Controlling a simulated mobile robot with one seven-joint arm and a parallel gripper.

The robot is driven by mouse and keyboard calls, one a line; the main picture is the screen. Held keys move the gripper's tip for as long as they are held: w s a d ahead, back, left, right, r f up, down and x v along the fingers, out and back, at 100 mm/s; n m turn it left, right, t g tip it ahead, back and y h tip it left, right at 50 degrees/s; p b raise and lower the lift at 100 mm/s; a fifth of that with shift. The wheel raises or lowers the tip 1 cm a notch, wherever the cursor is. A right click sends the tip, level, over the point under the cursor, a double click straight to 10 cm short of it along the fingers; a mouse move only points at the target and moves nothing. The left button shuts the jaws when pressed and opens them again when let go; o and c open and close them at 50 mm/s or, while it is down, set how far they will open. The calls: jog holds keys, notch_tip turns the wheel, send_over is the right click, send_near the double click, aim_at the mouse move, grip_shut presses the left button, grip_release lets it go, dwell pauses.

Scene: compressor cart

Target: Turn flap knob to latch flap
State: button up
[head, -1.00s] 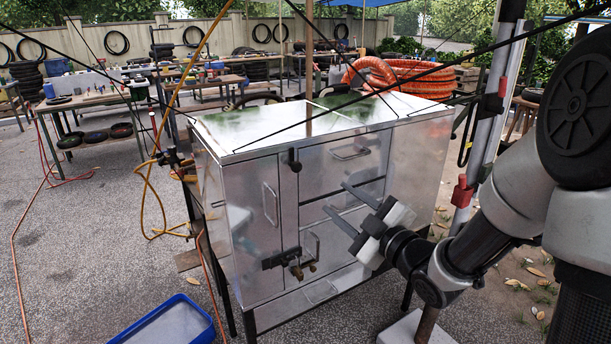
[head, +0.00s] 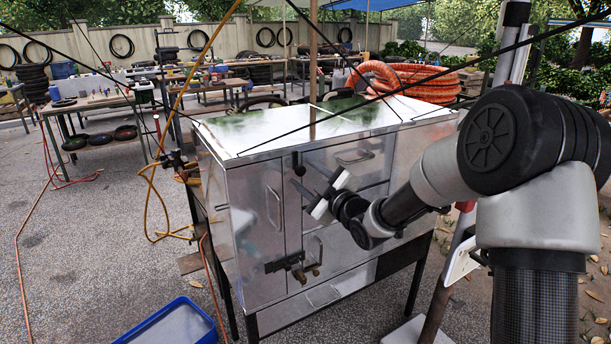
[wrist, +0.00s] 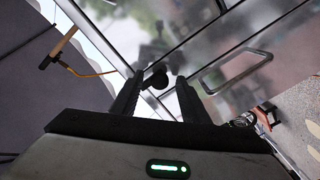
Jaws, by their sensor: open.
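The flap knob (head: 299,164) is a small black knob at the upper front of the shiny metal cabinet, beside the top flap (head: 372,147). In the wrist view the knob (wrist: 157,77) appears between my two fingertips, close to the left one. My gripper (head: 303,178) is open and points at the cabinet front near the knob; its fingers also show in the wrist view (wrist: 160,84). I cannot tell whether a finger touches the knob. The flap's bar handle (wrist: 236,70) lies to the right of the fingers in the wrist view.
A dark latch with brass pieces (head: 295,263) sits lower on the cabinet front. The left door has a vertical handle (head: 273,207). A blue tray (head: 172,325) is on the ground in front. Thin dark lines and a wooden pole (head: 312,75) cross the head view.

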jog(key=shift+w+a, duration=0.2)
grip_shut()
